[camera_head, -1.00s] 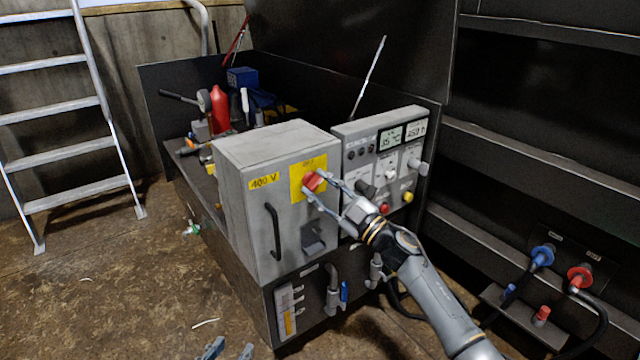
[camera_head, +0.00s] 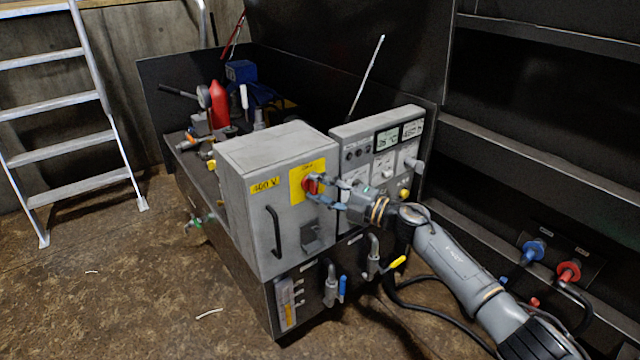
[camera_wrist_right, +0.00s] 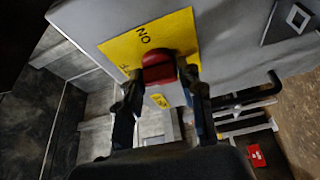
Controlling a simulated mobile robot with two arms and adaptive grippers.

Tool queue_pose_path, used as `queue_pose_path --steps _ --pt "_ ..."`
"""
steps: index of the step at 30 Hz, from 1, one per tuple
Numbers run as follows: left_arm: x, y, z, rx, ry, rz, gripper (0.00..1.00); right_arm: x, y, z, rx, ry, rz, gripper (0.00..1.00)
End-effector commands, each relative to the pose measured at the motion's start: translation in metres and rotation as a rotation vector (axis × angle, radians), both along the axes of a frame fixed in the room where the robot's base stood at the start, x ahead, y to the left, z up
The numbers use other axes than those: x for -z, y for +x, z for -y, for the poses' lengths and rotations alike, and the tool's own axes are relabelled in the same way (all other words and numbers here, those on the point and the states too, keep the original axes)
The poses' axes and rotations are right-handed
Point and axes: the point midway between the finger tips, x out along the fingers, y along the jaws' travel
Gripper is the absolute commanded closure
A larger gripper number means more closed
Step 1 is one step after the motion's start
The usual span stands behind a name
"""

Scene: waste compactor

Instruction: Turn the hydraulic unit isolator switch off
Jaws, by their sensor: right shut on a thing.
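The isolator switch is a red rotary knob (camera_head: 311,185) on a yellow plate (camera_head: 298,193), on the front of a grey cabinet (camera_head: 262,225) with a "400 V" label. My right gripper (camera_head: 320,189) reaches it from the right and is shut on the knob. In the right wrist view the red knob (camera_wrist_right: 158,68) sits between the two dark fingers (camera_wrist_right: 163,90). "ON" is readable on the yellow plate (camera_wrist_right: 120,48) beside it; the other lettering is mostly hidden. The knob's exact angle is hard to tell. My left gripper is out of view.
A control panel (camera_head: 380,150) with displays and knobs stands right of the cabinet, close behind my right gripper. A black handle (camera_head: 275,232) and grey latch (camera_head: 312,235) stick out of the cabinet front. Valves with blue (camera_head: 342,288) and yellow (camera_head: 397,262) levers sit below.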

Motion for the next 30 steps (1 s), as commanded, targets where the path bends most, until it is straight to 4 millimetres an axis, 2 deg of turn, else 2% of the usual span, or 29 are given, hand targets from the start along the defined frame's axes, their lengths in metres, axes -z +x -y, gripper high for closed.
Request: queue_pose_path --steps 4,12,22,23,24,26,30 --pt "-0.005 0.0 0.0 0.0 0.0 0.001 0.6 0.0 0.0 0.0 0.0 -0.046 0.031 0.94" --pt "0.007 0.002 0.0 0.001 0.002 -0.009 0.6 0.001 0.0 0.0 -0.001 -0.075 0.051 0.94" --pt "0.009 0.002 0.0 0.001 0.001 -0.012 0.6 0.001 0.0 0.0 -0.001 -0.076 0.054 0.94" --pt "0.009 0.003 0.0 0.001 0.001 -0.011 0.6 0.001 0.0 0.0 -0.001 -0.076 0.054 0.61" --pt "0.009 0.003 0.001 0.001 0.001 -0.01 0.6 0.001 0.0 0.0 -0.001 -0.076 0.054 0.53" --pt "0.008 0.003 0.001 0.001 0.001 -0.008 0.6 0.001 0.0 0.0 -0.001 -0.076 0.053 0.4" --pt "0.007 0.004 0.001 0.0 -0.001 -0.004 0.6 0.0 0.0 0.0 0.0 -0.075 0.053 0.4"
